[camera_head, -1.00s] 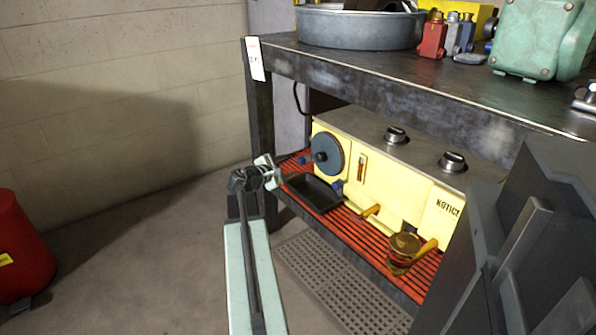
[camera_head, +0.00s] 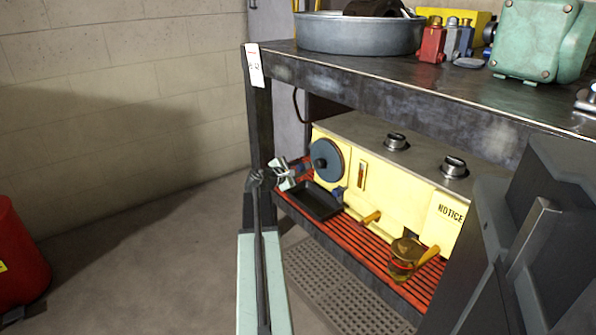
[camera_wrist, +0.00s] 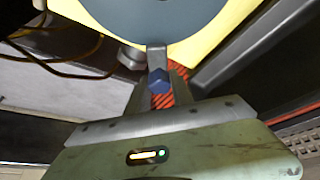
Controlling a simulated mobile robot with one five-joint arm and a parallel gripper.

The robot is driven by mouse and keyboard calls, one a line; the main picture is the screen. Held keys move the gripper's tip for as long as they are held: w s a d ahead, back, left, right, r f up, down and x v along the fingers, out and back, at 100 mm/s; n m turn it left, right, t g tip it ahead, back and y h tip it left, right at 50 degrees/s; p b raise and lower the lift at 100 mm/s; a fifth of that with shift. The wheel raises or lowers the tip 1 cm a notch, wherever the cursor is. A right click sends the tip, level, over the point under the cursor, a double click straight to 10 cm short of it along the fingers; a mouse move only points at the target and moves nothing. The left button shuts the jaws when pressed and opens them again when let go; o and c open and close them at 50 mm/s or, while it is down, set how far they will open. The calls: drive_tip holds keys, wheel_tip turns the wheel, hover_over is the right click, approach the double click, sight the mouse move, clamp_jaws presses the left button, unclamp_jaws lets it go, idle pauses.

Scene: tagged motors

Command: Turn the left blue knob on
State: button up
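The yellow-fronted machine (camera_head: 385,190) stands on the lower shelf with a blue-grey disc (camera_head: 326,160) at its left end. The left blue knob (camera_wrist: 158,80) sits on a short grey stem below the disc in the wrist view. In the head view it is hard to make out beside my gripper. A second blue knob (camera_head: 338,194) is low on the front, right of the disc. My gripper (camera_head: 288,173) is at the machine's left end, close to the left knob.
A black tray (camera_head: 314,203) lies on the red slatted shelf (camera_head: 375,240) below the disc. A brown cup-like item (camera_head: 405,256) stands farther right. The table leg (camera_head: 259,125) is just left of my gripper, and the tabletop (camera_head: 400,75) overhangs the machine.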

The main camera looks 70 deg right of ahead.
clamp_jaws()
drive_tip(key=shift+f+b, duration=0.1)
drive_tip(key=shift+b, duration=0.2)
drive_tip(key=shift+m, duration=0.3)
drive_tip(key=shift+w, duration=0.1)
drive_tip(key=o, duration=0.8)
unclamp_jaws()
